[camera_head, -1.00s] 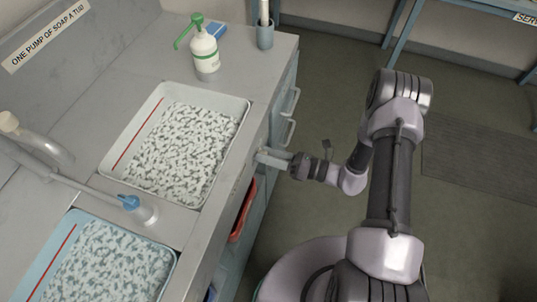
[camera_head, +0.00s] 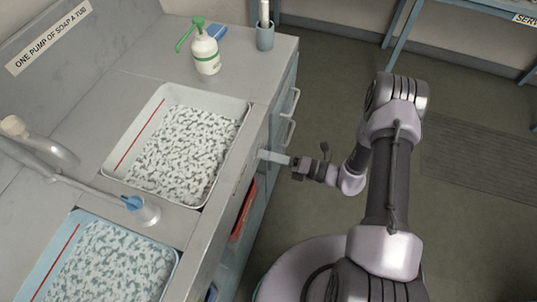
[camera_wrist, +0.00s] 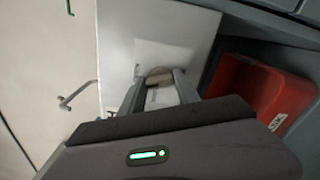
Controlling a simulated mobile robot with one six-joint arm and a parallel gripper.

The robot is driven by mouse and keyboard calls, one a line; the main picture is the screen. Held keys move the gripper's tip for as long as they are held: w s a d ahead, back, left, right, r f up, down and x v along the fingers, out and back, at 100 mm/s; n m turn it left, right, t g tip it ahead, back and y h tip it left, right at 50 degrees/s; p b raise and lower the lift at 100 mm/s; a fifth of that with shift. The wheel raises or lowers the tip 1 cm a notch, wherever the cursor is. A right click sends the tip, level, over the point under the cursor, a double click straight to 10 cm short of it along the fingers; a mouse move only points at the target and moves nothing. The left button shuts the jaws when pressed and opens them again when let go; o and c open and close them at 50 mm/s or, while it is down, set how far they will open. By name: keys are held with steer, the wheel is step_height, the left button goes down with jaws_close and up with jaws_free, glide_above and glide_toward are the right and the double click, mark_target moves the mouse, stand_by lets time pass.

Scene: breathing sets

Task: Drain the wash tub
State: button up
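In the head view, a white tub (camera_head: 213,197) with a red line inside is set in the counter and holds liquid with patchy white foam. A light blue tub (camera_head: 174,270) at the lower left, also with a red line, holds similar foam. I cannot tell by looks which is the wash tub. My gripper (camera_head: 268,156) is at the counter's front face, beside the white tub. In the wrist view, its fingers (camera_wrist: 158,84) are on both sides of a small rounded beige knob (camera_wrist: 158,72) on a pale panel and appear closed on it.
A tap (camera_head: 40,148) and a blue-topped fitting (camera_head: 143,208) stand by the tubs. A green-topped soap bottle (camera_head: 205,54) and a grey cup (camera_head: 265,38) stand behind. A red bin (camera_wrist: 262,88) sits under the counter, close to my gripper. The floor at right is clear.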

steer(key=o, duration=0.4)
steer(key=shift+o, duration=0.2)
steer(key=shift+d, duration=0.1)
steer(key=p+v, duration=0.3)
steer(key=v, duration=1.4)
steer(key=shift+s+d, duration=0.1)
